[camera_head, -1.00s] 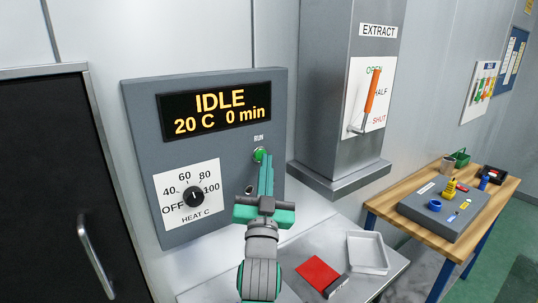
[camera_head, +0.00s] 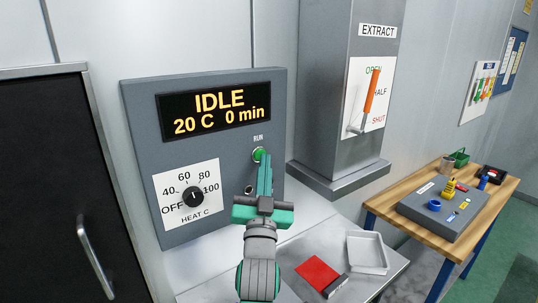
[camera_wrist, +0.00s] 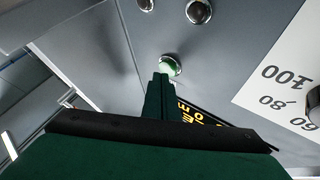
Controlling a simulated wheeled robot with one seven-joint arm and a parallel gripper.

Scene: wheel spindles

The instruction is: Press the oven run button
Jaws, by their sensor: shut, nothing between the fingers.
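The green run button (camera_head: 259,154) sits in a metal ring on the grey oven panel (camera_head: 140,115), under the word RUN. My gripper (camera_head: 263,162) is shut and empty, with its fingertips at the button's lower edge in the head view. In the wrist view the shut fingertips (camera_wrist: 162,78) are right by the button (camera_wrist: 168,65) and hide part of it. I cannot tell whether they touch it. The display (camera_head: 215,107) reads IDLE, 20 C, 0 min. The heat dial (camera_head: 193,196) shows at the panel's lower left.
A grey extract column (camera_head: 330,90) with an orange-handled lever (camera_head: 371,90) stands right of the panel. Below are a steel bench with a red pad (camera_head: 317,271) and a white tray (camera_head: 368,252). A wooden table (camera_head: 400,210) with small items is farther right.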

